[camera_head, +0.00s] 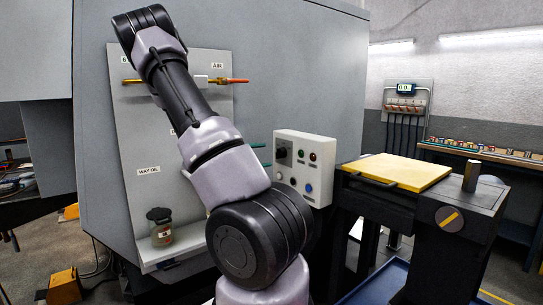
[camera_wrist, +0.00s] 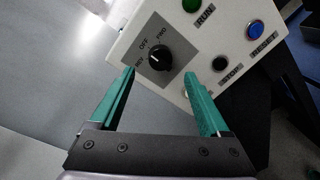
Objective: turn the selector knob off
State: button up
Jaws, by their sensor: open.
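The selector knob (camera_wrist: 160,57) is a round black knob on a dark square plate with FWD, OFF and REV labels. A small pale mark shows on it; I cannot tell surely which label it points at. In the head view the knob (camera_head: 284,154) is at the upper left of the white control box (camera_head: 305,191). My gripper (camera_wrist: 160,76) is open and empty. Its two teal fingers point at the plate, one on each side of the knob in the picture, with their tips just below it. Whether they touch anything I cannot tell.
Beside the knob are a green RUN button (camera_wrist: 191,5), a black STOP button (camera_wrist: 219,64) and a blue RESET button (camera_wrist: 255,28). A jar (camera_head: 160,228) stands on the grey panel's ledge. A yellow-topped stand (camera_head: 400,171) is right of the box.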

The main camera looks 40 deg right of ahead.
jog(key=a, duration=0.5)
jog(key=shift+w+r, duration=0.15)
jog(key=shift+w, duration=0.2)
jog(key=s+a+r+m+y, duration=0.2)
jog(key=s+a+m+y, duration=0.5)
jog(key=s+a+y, duration=0.5)
jog(key=s+a+r+m+t+y, duration=0.1)
jog(key=a+r+t+y, duration=0.2)
jog(key=a, duration=0.7)
jog(key=s+a+r+m+t+y, duration=0.1)
jog(key=s+a+r+t+y, duration=0.1)
jog(key=a+r+t+y, duration=0.2)
jog(key=a+r+t, duration=0.3)
jog(key=a+r, duration=0.3)
jog(key=a, duration=0.1)
jog(key=shift+a+r, duration=0.2)
jog(key=shift+r, duration=0.05)
